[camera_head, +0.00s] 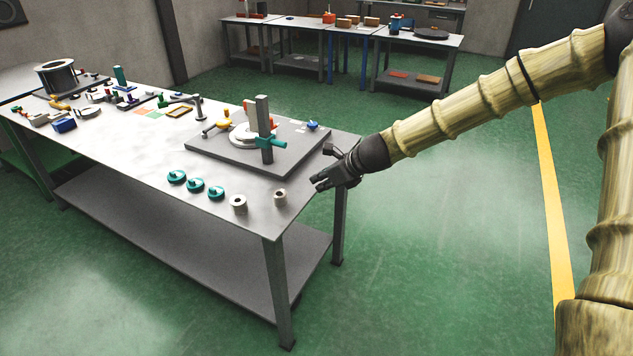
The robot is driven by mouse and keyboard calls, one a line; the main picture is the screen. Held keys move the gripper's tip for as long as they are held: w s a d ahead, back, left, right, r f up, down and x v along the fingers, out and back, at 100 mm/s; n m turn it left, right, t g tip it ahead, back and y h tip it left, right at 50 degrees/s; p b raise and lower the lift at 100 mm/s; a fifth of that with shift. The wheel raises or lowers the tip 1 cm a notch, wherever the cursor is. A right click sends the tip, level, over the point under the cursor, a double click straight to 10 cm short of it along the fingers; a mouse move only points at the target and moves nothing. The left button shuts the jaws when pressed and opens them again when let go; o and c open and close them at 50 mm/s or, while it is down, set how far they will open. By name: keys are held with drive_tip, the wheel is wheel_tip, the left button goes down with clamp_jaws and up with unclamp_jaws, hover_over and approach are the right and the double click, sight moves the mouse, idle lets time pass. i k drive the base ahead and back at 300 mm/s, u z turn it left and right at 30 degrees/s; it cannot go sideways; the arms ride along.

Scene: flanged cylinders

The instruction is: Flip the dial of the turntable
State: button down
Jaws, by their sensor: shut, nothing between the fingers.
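The turntable is a pale round disc (241,137) on a dark grey base plate (215,151), near the right end of the table. A grey post (263,118) stands in front of the disc, with a teal cross-piece (272,142) on its lower part. A yellow-orange handle (214,127) is at the left of the disc, and a small blue knob (312,125) is at the plate's back right. I cannot tell which part is the dial. My gripper (318,182) is shut and empty, off the table's right edge, to the right of the plate and apart from it.
Several teal flanged cylinders (195,186) and pale hollow ones (238,204) line the table's front right. Various parts, including a large dark flanged cylinder (57,76), crowd the left. The front middle of the tabletop (120,150) is clear. Other benches (345,31) stand behind.

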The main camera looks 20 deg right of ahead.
sight(226, 123)
drive_tip(key=u, duration=0.5)
drive_tip(key=i, duration=2)
drive_tip(key=z, duration=2.7)
drive_tip(key=i, duration=0.1)
drive_tip(key=u, duration=2.2)
